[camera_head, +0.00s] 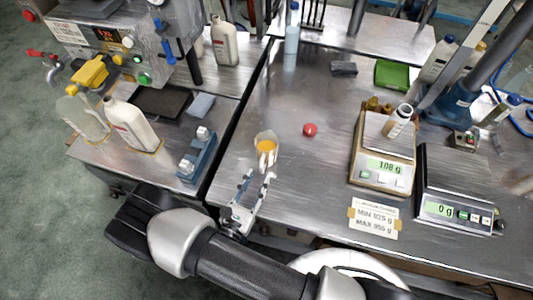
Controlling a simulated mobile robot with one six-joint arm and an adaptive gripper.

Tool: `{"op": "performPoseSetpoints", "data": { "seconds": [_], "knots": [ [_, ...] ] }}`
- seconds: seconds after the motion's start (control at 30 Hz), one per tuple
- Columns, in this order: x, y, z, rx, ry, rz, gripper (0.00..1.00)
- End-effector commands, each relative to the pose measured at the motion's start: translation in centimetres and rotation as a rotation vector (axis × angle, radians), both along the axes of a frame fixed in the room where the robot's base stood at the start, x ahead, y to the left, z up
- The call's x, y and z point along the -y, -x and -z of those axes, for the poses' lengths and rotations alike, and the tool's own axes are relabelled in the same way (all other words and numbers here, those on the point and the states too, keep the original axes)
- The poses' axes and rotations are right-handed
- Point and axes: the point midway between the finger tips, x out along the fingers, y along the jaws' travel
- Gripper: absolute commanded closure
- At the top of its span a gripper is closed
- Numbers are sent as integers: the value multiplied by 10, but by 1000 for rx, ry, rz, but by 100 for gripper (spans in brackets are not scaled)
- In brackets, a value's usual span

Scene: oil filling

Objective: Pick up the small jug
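The small jug (266,138), pale with orange liquid inside, stands upright on the metal table left of centre. Its light handle points toward the front edge, toward my gripper. My gripper (258,177) is just in front of the jug, low over the table's front part. Its two fingers are spread apart with a gap between them, and the handle end is close to the fingertips. I cannot tell whether the fingers touch the handle. The jug does not appear to be held.
A red cap (310,130) lies right of the jug. A scale reading 108 g (384,167) and one reading 0 g (455,210) stand to the right. A blue-grey device (197,155) stands left. White bottles (131,124) stand by the machine. The table's middle is clear.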

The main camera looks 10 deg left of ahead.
Motion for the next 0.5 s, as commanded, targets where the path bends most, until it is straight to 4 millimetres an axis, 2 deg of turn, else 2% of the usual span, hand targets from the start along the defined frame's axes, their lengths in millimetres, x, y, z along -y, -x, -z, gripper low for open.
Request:
{"op": "performPoseSetpoints", "data": {
  "seconds": [0.3,0.5],
  "knots": [
    [4,-41,5,0,-1,6,66],
    [6,-53,4,1,0,1,66]
  ]
}}
